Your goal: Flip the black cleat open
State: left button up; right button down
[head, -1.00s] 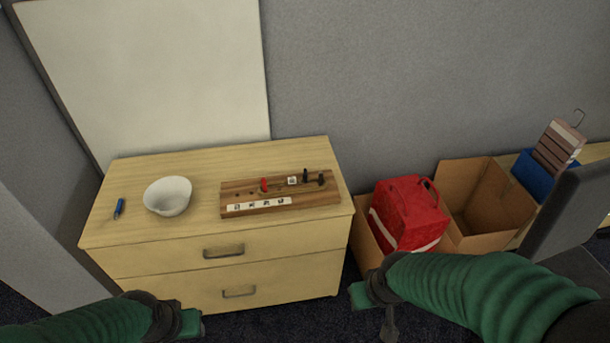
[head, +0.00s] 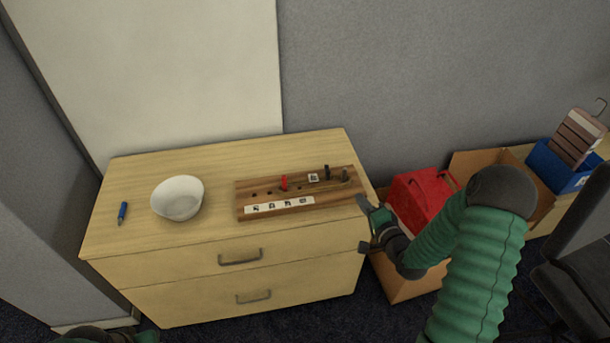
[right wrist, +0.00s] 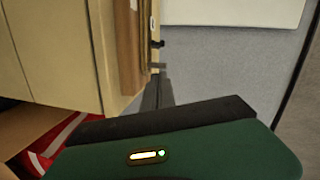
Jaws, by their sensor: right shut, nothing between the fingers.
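A wooden board (head: 335,199) lies on the cabinet top. A small upright black piece (head: 327,172), which looks like the black cleat, stands near its back right. A darker brownish knob (head: 344,175) is beside it, and a red piece (head: 284,183) stands further left. Small dark pieces (right wrist: 157,44) show at the board's edge in the right wrist view. My right gripper (head: 366,219) is shut and empty, off the cabinet's front right corner and apart from the board. My left gripper (head: 146,336) barely shows at the bottom edge; its fingers are cut off.
A white bowl (head: 178,198) and a blue pen (head: 123,212) lie left on the wooden cabinet (head: 215,238). Right of the cabinet are a red bag (head: 415,196), cardboard boxes (head: 472,162) and a blue bin (head: 550,172). A grey wall (head: 400,70) stands behind.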

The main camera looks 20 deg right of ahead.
send_near(327, 172)
jog(key=shift+m+t, duration=0.3)
jog(key=shift+m, duration=0.1)
jog(key=d, duration=0.1)
jog(key=w+d, duration=0.1)
jog(key=d, duration=0.1)
jog(key=w+d+f, duration=0.1)
jog(key=shift+d, duration=0.35)
jog(key=w, duration=0.1)
jog(key=w+a, duration=0.1)
jog(key=w, duration=0.1)
jog(key=shift+w+a+f, duration=0.15)
jog(key=shift+a+f, duration=0.15)
jog(key=shift+f, duration=0.1)
jog(key=shift+w+a, duration=0.3)
jog(key=shift+a, duration=0.15)
pick_arm(q)
jog(key=shift+r, duration=0.1)
jog(key=shift+d, duration=0.25)
pick_arm(e)
jog(key=shift+h, duration=0.3)
